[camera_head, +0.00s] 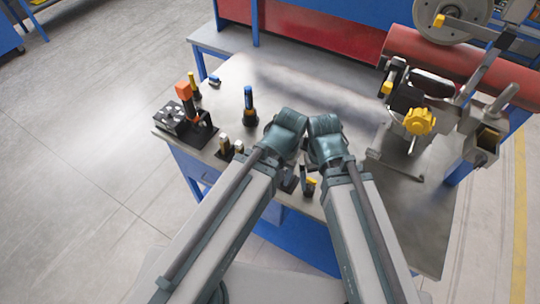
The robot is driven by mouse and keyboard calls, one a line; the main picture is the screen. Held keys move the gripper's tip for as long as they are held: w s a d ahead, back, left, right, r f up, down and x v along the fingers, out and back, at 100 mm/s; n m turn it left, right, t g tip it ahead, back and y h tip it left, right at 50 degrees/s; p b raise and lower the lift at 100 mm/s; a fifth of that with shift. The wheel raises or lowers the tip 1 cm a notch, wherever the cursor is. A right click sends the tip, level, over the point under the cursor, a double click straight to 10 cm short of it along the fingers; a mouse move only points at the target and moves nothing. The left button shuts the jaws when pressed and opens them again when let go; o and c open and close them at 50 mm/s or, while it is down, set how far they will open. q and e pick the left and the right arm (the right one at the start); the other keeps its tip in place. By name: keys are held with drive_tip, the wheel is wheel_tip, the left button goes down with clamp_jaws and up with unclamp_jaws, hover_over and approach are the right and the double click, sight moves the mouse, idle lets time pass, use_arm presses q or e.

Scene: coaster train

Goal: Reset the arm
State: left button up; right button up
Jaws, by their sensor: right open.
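My two arms come in from the bottom edge, side by side, and reach up to the front part of the workbench (295,85). Their teal joints almost meet over the bench. My right gripper (309,186) shows only in small part, in the gap between the arms, and its fingers are hard to make out. I see nothing held in it. My left gripper is hidden behind its own arm.
A black fixture (187,124) with an orange-topped tool stands at the bench's left corner. A blue-topped black tool (249,106) stands near the middle. A machine with a yellow knob (419,121) and a red cylinder (455,67) fill the right. The back middle is clear.

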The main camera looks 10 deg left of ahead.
wheel_tip(320, 180, down, 9)
drive_tip(key=b, duration=0.9)
idle(0.7)
